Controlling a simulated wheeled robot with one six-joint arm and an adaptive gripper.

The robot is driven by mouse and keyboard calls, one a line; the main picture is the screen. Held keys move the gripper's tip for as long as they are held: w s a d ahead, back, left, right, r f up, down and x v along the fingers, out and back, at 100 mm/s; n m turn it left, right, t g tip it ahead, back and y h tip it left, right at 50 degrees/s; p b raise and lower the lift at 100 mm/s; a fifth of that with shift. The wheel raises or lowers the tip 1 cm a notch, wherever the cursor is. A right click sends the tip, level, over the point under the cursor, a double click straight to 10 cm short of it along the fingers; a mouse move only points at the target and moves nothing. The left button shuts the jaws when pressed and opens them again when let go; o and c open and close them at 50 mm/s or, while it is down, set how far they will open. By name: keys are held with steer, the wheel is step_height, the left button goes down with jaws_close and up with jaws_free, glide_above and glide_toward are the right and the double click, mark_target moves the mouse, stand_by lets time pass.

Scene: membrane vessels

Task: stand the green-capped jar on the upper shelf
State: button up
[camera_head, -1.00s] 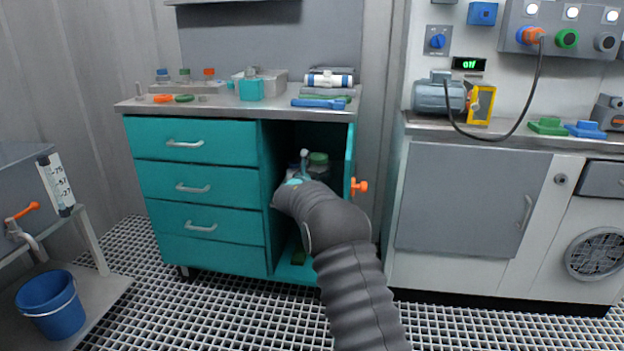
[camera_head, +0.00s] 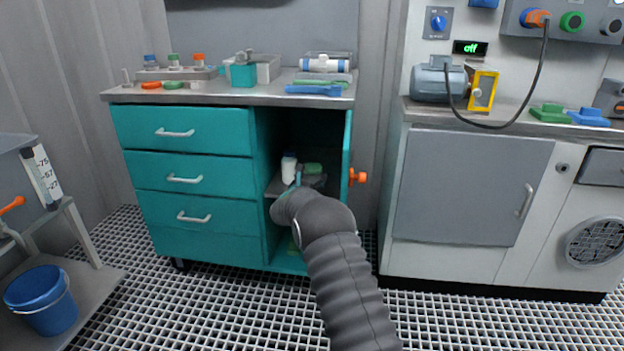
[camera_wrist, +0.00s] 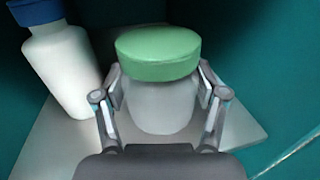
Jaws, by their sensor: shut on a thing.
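The green-capped jar (camera_wrist: 158,95) has a wide green lid and a pale, translucent body. My gripper (camera_wrist: 160,100) is shut on the jar's body, one finger on each side below the lid. In the head view the jar's green cap (camera_head: 313,168) shows inside the open cabinet, at the upper shelf (camera_head: 277,185). The jar looks upright. In the wrist view its base is at or just above the grey shelf board (camera_wrist: 60,145); I cannot tell whether it touches. My arm hides the jar's lower part in the head view.
A white bottle with a blue cap (camera_wrist: 65,75) stands close left of the jar; it also shows in the head view (camera_head: 289,168). The open cabinet door (camera_head: 347,160) with an orange knob is on the right. The teal cabinet wall (camera_wrist: 275,70) is right of the jar.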

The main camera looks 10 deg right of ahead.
steer(key=shift+f, duration=0.4)
steer(key=o, duration=1.1)
steer(key=shift+r, duration=0.1)
steer(key=shift+o, duration=0.2)
steer(key=shift+r, duration=0.1)
steer(key=v, duration=1.2)
steer(key=shift+b, duration=0.45)
